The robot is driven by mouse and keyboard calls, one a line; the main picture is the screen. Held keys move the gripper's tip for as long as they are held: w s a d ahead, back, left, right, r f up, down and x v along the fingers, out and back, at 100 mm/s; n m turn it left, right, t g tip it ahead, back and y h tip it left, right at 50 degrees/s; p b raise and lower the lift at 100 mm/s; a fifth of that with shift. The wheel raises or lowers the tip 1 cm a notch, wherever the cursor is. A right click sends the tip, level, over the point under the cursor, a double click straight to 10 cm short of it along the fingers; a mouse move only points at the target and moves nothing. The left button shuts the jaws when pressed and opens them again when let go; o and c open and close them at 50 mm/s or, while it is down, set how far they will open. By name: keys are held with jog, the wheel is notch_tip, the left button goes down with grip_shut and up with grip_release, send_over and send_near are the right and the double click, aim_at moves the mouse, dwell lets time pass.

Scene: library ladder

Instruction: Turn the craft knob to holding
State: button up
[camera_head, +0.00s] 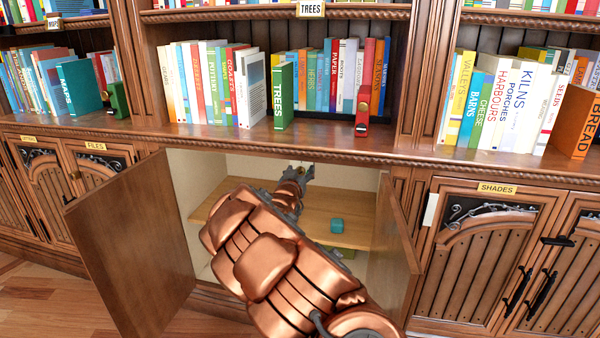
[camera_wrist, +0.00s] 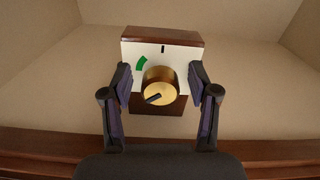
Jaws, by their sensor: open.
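The craft knob (camera_wrist: 160,86) is a round brass knob with a dark pointer, on a box (camera_wrist: 162,36) with a white face and dark wood top. In the wrist view the pointer is toward the lower left. A green arc mark shows at the upper left of the face and a black tick at the top. My gripper (camera_wrist: 160,80) is open, its two fingers on either side of the knob; I cannot tell whether they touch it. In the head view my gripper (camera_head: 297,172) reaches into the open cabinet, where my arm hides most of the box and knob.
The cabinet's left door (camera_head: 130,245) and right door (camera_head: 394,250) stand open on both sides of my arm. A teal block (camera_head: 337,226) lies on the cabinet's wooden shelf (camera_head: 350,238). Book rows stand above, with a green TREES book (camera_head: 284,97) near the counter edge.

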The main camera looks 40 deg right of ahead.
jog(key=shift+c, duration=0.4)
grip_shut()
jog(key=shift+m, duration=0.4)
jog(key=shift+a+f+m+b, duration=0.1)
jog(key=shift+f+m+b, duration=0.05)
jog(key=shift+m+b, duration=0.55)
jog(key=m+b, duration=0.1)
jog(key=m, duration=0.2)
jog(key=m+b, duration=0.2)
jog(key=m, duration=0.2)
jog(key=shift+m+b, duration=0.85)
jog(key=shift+m, duration=0.65)
